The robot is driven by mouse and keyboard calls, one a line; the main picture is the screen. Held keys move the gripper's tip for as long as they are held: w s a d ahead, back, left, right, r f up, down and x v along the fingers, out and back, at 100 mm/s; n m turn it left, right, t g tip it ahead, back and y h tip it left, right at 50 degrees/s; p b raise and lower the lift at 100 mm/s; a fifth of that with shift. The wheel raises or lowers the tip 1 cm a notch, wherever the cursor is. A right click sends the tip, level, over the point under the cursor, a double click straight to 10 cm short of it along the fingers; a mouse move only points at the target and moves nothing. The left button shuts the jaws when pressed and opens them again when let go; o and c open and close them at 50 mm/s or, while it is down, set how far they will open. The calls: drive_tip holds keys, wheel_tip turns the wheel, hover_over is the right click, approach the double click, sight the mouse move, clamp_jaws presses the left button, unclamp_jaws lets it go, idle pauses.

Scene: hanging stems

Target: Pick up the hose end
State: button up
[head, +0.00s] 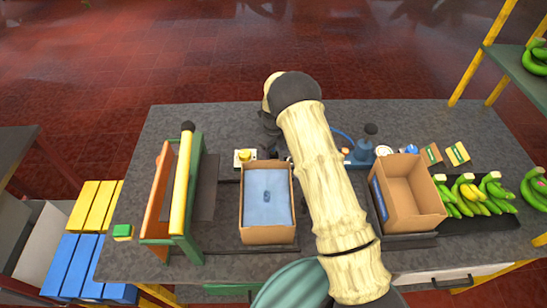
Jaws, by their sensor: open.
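A short curved stretch of thin blue hose (343,134) shows just right of my arm, near a blue device (363,150) with a dark top. The hose passes out of sight behind my arm, and I cannot make out its end. My gripper (272,148) is a small dark shape at the back of the worktop, left of my arm link, above the far edge of a cardboard box. It is open; its fingertips are hard to make out, and I see nothing held in it.
The grey worktop (180,120) carries a box with a blue liner (267,228), an empty cardboard box (408,200), green bananas (470,195) and small cartons (457,153). A yellow-and-green frame (185,190) stands at left. The back left and back right of the worktop are clear.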

sight(273, 153)
drive_tip(key=shift+w+a+f+p, duration=0.15)
drive_tip(key=shift+f+p, duration=1)
drive_tip(key=shift+f, duration=1.1)
drive_tip(key=c, duration=1.2)
